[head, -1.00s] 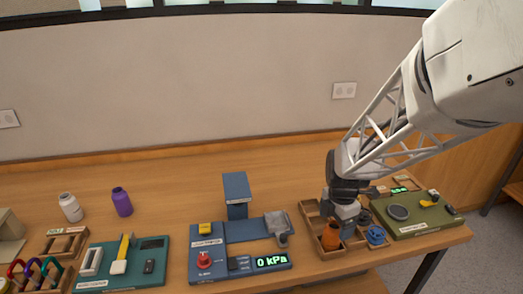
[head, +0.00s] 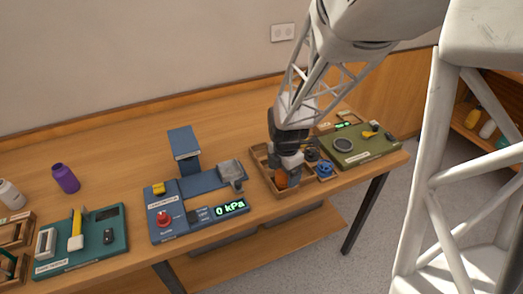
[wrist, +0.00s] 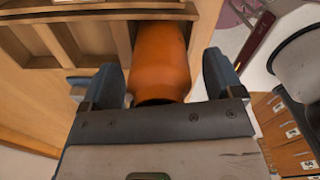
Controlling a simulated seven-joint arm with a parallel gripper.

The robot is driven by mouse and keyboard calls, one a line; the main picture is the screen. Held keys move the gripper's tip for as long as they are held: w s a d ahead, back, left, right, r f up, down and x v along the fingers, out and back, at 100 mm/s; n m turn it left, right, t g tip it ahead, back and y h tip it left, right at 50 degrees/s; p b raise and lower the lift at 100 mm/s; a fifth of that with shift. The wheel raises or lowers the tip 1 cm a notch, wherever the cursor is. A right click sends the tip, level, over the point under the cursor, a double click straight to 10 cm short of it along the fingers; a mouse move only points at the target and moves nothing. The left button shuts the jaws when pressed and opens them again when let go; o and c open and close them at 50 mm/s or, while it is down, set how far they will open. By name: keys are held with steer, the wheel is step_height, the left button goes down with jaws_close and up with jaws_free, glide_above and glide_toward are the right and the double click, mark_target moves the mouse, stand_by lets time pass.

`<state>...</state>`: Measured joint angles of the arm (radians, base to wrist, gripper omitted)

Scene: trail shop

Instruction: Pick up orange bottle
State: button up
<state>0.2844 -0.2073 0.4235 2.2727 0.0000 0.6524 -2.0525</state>
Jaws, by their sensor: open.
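The orange bottle (head: 281,181) stands in the wooden compartment tray (head: 262,160) on the right part of the bench. In the head view my gripper hides most of it. In the wrist view the orange bottle (wrist: 160,62) fills the space between my two fingers. My gripper (wrist: 165,85) is open, with one finger on each side of the bottle. A gap shows on the right side; on the left I cannot tell whether the finger touches. My gripper also shows over the tray in the head view (head: 285,168).
Blue caps or fittings (head: 324,168) sit in the tray beside the bottle. A green board (head: 360,147) lies to the right, a blue gauge station (head: 195,205) to the left. A purple bottle (head: 65,178) and a white bottle (head: 11,194) stand farther left. The bench's front edge is close.

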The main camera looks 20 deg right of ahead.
steer(key=c, duration=1.1)
steer(key=shift+r, duration=0.1)
steer(key=shift+r, duration=0.7)
step_height(320, 180, up, 2)
steer(key=shift+r, duration=0.15)
steer(key=s+a, duration=0.1)
steer(key=s, duration=0.4)
steer(key=s+a, duration=0.2)
steer(key=s, duration=0.3)
steer(key=s+a+r, duration=0.1)
steer(key=s, duration=0.4)
steer(key=shift+s+a, duration=0.2)
